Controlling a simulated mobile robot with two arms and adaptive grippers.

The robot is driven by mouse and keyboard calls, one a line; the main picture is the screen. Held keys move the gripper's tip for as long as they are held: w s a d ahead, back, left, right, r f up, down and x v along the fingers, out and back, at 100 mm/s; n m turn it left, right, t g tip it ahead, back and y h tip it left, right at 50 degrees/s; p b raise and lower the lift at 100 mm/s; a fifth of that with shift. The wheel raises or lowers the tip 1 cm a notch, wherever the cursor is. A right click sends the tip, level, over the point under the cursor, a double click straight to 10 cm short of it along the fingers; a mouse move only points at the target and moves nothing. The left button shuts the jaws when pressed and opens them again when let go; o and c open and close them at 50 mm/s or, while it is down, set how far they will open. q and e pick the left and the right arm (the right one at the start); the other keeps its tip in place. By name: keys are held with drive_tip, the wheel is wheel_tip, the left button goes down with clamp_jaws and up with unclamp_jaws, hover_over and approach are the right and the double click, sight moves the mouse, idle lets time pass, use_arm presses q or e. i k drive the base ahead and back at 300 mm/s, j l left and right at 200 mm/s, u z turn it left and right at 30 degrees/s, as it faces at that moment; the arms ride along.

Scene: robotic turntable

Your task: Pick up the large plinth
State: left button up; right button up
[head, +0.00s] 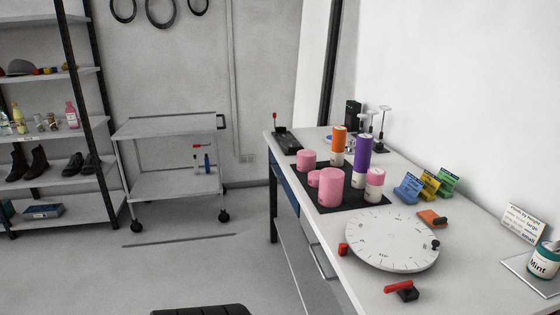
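Several cylinders stand upright on a black mat (350,195) on the bench, and I cannot tell for sure which one the task calls the large plinth. The widest is a pink cylinder (330,188) at the mat's front. A smaller pink one (314,178) is close beside it, and another pink one (306,159) stands behind on the left. A pink-and-white cylinder (375,184) stands to the right. The tallest are an orange-and-white one (338,146) and a purple-and-white one (361,155) at the back. Neither of my grippers is in view.
A white round dial turntable (391,240) lies in front of the mat, with red-and-black levers (402,290) nearby. Blue, yellow and green holders (408,188) and a printed sign (522,222) stand to the right.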

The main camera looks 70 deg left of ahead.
sight(331, 180)
drive_tip(key=u, duration=2)
